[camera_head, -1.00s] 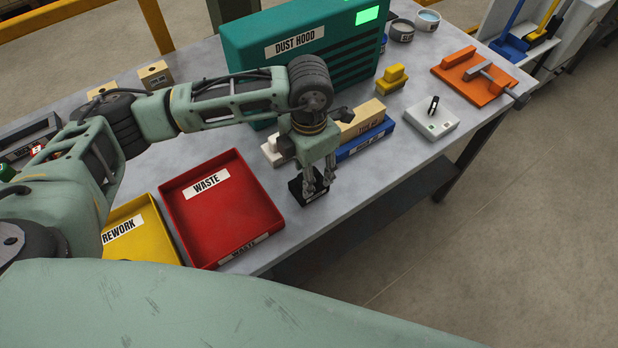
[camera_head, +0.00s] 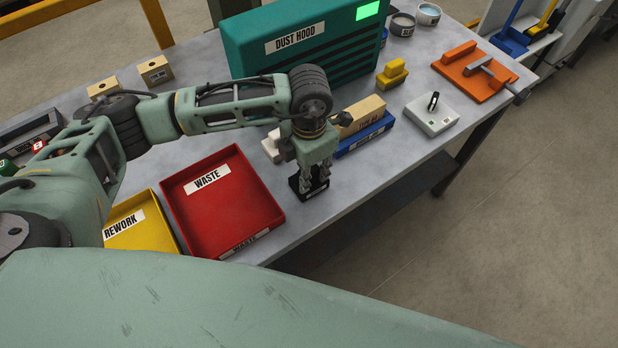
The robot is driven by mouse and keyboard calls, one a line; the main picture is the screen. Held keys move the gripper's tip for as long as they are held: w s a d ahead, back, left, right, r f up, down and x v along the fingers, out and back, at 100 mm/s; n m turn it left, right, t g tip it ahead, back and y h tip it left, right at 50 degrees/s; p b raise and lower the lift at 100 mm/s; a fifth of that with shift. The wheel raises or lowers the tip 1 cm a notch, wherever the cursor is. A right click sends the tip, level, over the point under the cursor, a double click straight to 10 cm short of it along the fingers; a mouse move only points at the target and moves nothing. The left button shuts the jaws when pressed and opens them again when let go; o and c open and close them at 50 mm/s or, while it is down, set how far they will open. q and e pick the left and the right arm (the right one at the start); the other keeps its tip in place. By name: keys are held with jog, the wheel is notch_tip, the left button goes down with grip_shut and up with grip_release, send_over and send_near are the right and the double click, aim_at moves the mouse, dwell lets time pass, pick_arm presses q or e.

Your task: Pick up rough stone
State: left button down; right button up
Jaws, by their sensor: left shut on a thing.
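A small dark block (camera_head: 309,192), which seems to be the rough stone, is at the front edge of the grey table, right of the red waste tray. The fingers hide part of the block. I cannot tell whether the block still touches the table. My right gripper is not in view.
The red waste tray (camera_head: 262,228) and yellow rework tray (camera_head: 166,240) lie to the left. A blue holder with a tan block (camera_head: 362,116) and a white block (camera_head: 271,147) stand close behind the gripper. The green dust hood (camera_head: 250,60) stands at the back.

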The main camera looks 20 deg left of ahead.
pick_arm(q)
jog(key=shift+r, duration=0.1)
jog(key=shift+w+r+b, duration=0.1)
jog(key=shift+r+b, duration=0.2)
jog(key=shift+r, duration=0.15)
jog(key=r, duration=0.1)
jog(key=d+r+b, duration=0.1)
jog(key=r+b, duration=0.1)
jog(key=shift+w+d+r, duration=0.15)
jog(key=shift+w+r, duration=0.15)
jog(key=w+d+r+b, duration=0.3)
jog(key=w+d+r, duration=0.2)
jog(key=d, duration=0.4)
jog(key=shift+r, duration=0.75)
jog(key=shift+w, duration=0.1)
